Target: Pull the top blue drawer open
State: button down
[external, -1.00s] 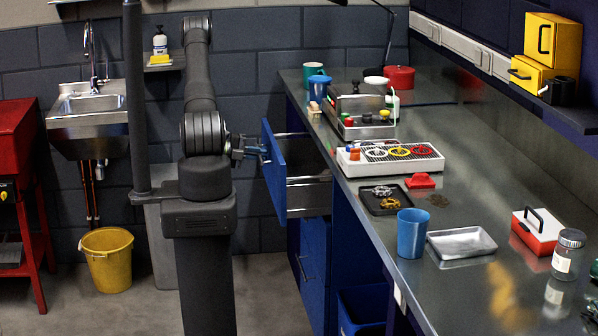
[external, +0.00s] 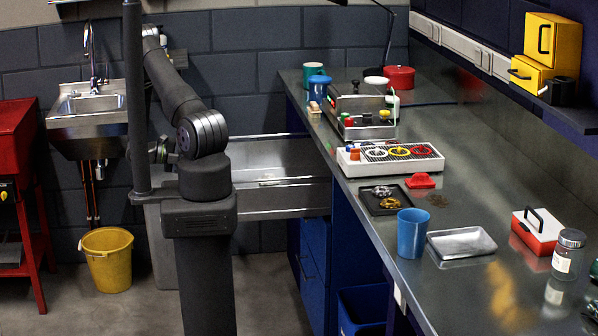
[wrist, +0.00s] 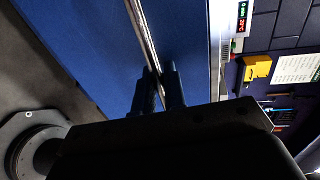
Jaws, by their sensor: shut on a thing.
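The top drawer (external: 272,158) stands far out from the bench, its metal inside and side wall showing. Its blue front is hidden behind my arm in the external view but fills much of the wrist view (wrist: 80,45). A metal bar handle (wrist: 143,35) runs along that front. My gripper (wrist: 158,82) is shut on the handle, with a finger on each side of it. In the external view my gripper is mostly hidden behind the pole and my arm.
Closed blue drawers (external: 313,250) sit below the open one, and a blue bin (external: 361,310) is on the floor. A yellow bucket (external: 107,262) stands left of my base, under the steel sink (external: 88,115). The metal bench top (external: 470,200) holds cups, trays and tools.

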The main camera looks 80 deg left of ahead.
jog(key=shift+s, duration=0.4)
jog(key=c, duration=1.6)
grip_release()
jog(key=shift+c, duration=0.2)
jog(key=shift+s, duration=0.1)
jog(key=s+r, duration=0.3)
jog(key=s, duration=1.4)
jog(key=shift+r, duration=0.2)
jog(key=shift+w, duration=0.1)
jog(key=w+f, duration=0.3)
jog(key=w, duration=1.4)
jog(key=shift+f, duration=0.2)
